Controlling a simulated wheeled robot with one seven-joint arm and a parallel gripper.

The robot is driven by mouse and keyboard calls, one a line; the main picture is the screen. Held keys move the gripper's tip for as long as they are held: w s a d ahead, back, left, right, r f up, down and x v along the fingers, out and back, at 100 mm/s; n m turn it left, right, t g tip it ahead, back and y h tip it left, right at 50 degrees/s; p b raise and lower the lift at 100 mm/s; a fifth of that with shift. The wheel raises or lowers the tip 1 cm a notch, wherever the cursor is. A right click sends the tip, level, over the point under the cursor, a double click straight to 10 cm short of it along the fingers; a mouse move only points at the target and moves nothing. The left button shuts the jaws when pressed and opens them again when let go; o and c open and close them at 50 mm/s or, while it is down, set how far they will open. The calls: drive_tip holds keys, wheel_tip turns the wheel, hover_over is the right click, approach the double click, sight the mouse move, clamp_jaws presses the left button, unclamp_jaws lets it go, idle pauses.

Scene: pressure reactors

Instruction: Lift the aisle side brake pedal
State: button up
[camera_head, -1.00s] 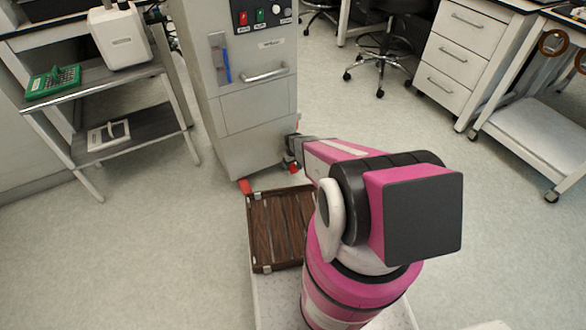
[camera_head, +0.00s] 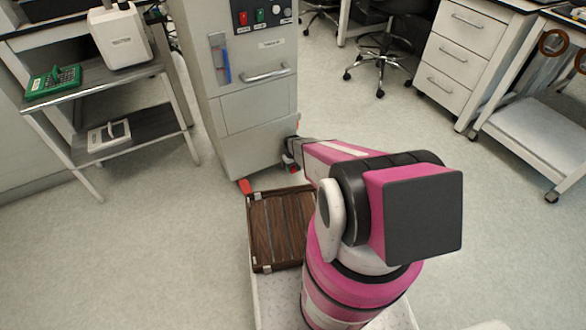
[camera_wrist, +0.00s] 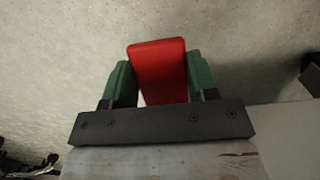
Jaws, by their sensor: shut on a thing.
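A red brake pedal (camera_wrist: 158,68) shows between the two green fingers of my gripper (camera_wrist: 160,85) in the wrist view. The fingers touch it on both sides, and my gripper is shut on it. In the head view my gripper (camera_head: 289,163) is low at the front right corner of the grey reactor cabinet (camera_head: 245,118), near the floor. A small bit of red shows there, mostly hidden by my gripper.
A brown slatted wooden tray (camera_head: 280,229) lies just in front of the cabinet. A shelf cart (camera_head: 108,143) with a green rack (camera_head: 53,82) stands at left. A white drawer unit (camera_head: 452,50) and a trolley (camera_head: 540,125) stand at right. The floor between is clear.

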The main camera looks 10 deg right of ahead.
sight(294, 168)
drive_tip(key=shift+r+g, duration=0.15)
drive_tip(key=shift+g, duration=0.15)
drive_tip(key=o, duration=1.3)
drive_tip(key=shift+r, duration=0.5)
wheel_tip(294, 168, up, 3)
drive_tip(key=shift+s+f, duration=0.1)
drive_tip(key=s+a+r, duration=0.6)
drive_tip(key=a+r, duration=0.1)
drive_tip(key=a, duration=0.3)
drive_tip(key=shift+w+r, duration=0.1)
